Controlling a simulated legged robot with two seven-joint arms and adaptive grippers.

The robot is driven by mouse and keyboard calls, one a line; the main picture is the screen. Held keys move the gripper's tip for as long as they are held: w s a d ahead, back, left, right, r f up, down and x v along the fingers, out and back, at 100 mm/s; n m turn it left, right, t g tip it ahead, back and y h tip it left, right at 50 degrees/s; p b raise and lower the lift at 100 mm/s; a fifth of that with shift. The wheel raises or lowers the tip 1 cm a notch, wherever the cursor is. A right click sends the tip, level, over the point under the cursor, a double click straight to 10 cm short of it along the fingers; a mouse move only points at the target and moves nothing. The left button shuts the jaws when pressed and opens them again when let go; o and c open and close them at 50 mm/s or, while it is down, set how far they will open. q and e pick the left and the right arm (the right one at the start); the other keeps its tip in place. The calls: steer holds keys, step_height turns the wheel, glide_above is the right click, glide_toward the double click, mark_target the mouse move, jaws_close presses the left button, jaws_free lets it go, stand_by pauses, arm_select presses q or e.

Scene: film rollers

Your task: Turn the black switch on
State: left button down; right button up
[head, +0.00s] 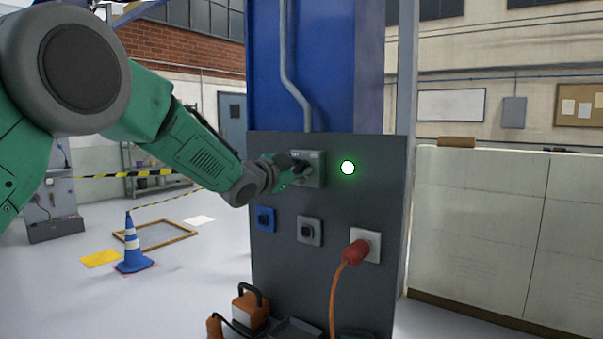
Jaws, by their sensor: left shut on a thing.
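A grey switch box (317,170) is mounted on the dark panel (375,200) in the middle of the head view. My left gripper (297,168) reaches in from the left and is shut at the front of this box. It covers the black switch, so the switch's position is hidden. A round lamp (348,167) to the right of the box glows green. My right gripper is not in view.
Below the box are a blue socket (265,218), a grey socket (309,231) and a white socket (366,245) with a red plug (355,252) and orange cord. An orange-black device (250,307) stands at the panel's foot. A striped cone (133,246) stands left on open floor.

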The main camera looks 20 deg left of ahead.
arm_select(q)
steer(key=shift+f, duration=0.45)
steer(key=c, duration=1.5)
jaws_free()
steer(key=shift+s, duration=0.1)
steer(key=shift+r, duration=0.15)
steer(key=shift+r, duration=0.15)
steer(key=v, duration=1.1)
steer(key=shift+s+a, duration=0.2)
steer(key=shift+s, duration=0.15)
